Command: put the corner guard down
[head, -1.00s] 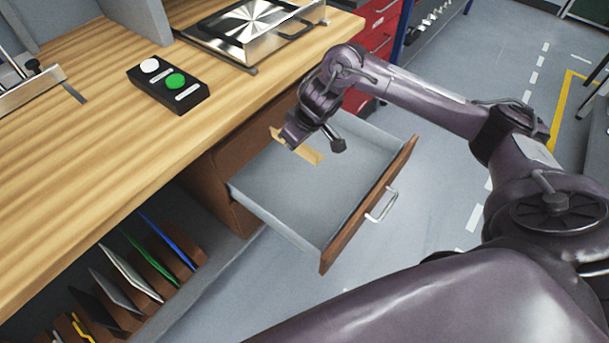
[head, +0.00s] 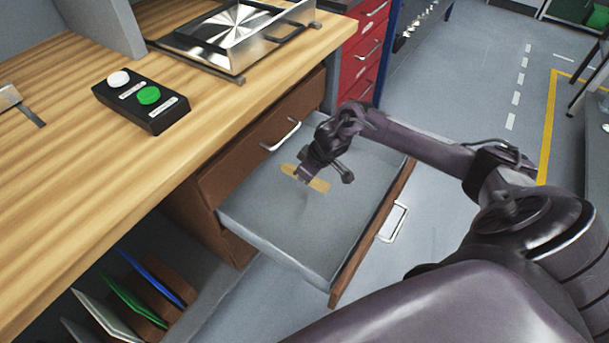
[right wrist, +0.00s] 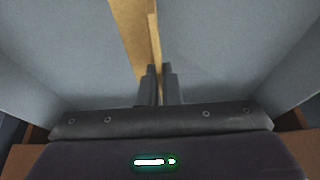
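The corner guard (head: 320,185) is a tan, angled strip, held inside the open drawer, close over its grey floor. I cannot tell whether it touches the floor. My right gripper (head: 301,177) reaches down into the drawer from the right. In the right wrist view, its two dark fingers (right wrist: 159,88) are close together on the thin upright flange of the guard (right wrist: 128,30), which extends away from them. The drawer (head: 265,245) looks otherwise empty. My left gripper is not in view.
The wooden bench top (head: 60,190) lies left of the drawer. It carries a black button box (head: 142,101) and a metal fixture (head: 235,30). A closed drawer front (head: 265,135) stands behind the open drawer. Upright folders (head: 130,300) are below. Red cabinets (head: 362,50) stand beyond.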

